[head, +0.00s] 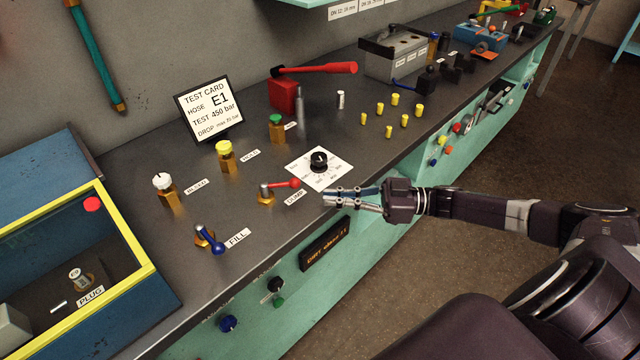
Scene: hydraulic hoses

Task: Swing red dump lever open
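The dump lever is a brass valve body (265,194) with a short red handle (285,183), standing on the dark bench top beside the DUMP label (295,198). The red handle points to the right, towards my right gripper. My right gripper (326,196) reaches in from the right, just above the bench's front edge. Its fingers converge at the tips and look shut, with nothing seen between them. The fingertips are a short way right of the red handle's end and appear apart from it. My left gripper is not in view.
A black dial (319,161) on a white plate stands just behind the fingertips. A blue-handled FILL valve (211,240) is at the front left. Yellow-knobbed (224,149) and white-knobbed (161,181) valves stand further back. A larger red lever (315,69) is at the rear.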

